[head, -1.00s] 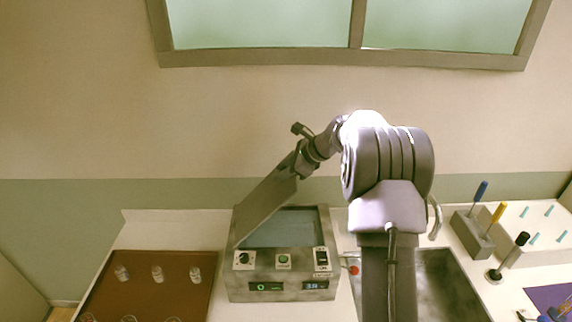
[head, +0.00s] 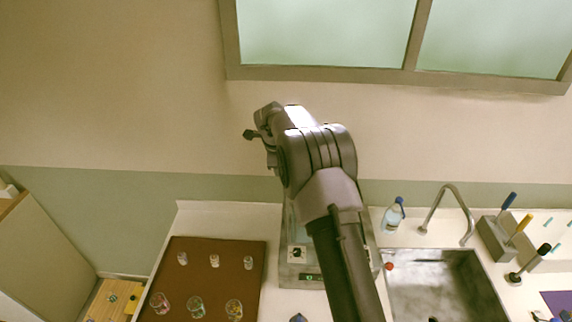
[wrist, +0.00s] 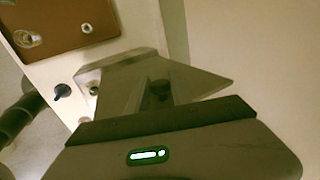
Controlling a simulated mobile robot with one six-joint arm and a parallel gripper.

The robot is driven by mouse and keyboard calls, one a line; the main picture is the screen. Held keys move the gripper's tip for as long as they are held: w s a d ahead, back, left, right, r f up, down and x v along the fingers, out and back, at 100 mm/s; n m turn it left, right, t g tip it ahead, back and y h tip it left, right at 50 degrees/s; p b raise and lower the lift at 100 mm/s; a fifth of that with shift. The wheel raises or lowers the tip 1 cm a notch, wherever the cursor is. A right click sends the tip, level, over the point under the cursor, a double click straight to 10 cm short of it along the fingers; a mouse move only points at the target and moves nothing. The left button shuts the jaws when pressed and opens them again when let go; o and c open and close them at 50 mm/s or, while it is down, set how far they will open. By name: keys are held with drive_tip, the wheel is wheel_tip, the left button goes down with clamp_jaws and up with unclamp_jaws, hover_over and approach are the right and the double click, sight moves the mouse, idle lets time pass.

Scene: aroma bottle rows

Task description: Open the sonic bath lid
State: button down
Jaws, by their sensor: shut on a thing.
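The sonic bath (head: 300,268) is a grey metal box with a dial and a green display on its front. My arm covers most of it in the head view. Its lid is hidden behind my arm there. In the wrist view the grey plate of the lid (wrist: 200,80) lies just ahead of my gripper (wrist: 158,94), tilted, with a dark knob on it between the jaws. My gripper is shut on the lid; the fingertips are partly hidden.
A brown tray (head: 215,285) with several small glass vessels lies left of the bath. A sink (head: 440,285) with a tap (head: 432,208) and a bottle (head: 393,216) are to the right. A tool holder (head: 497,240) stands further right. The wall is close behind the counter.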

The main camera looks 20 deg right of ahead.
drive_tip(key=shift+w+a+f, duration=0.15)
drive_tip(key=shift+a, duration=0.3)
drive_tip(key=c, duration=1.1)
unclamp_jaws()
drive_tip(key=shift+w, duration=0.1)
drive_tip(key=shift+c, duration=0.2)
drive_tip(key=b+v, duration=0.2)
drive_tip(key=v, duration=1.5)
drive_tip(key=shift+a+b, duration=0.3)
drive_tip(key=shift+b, duration=0.05)
drive_tip(key=shift+w, duration=0.15)
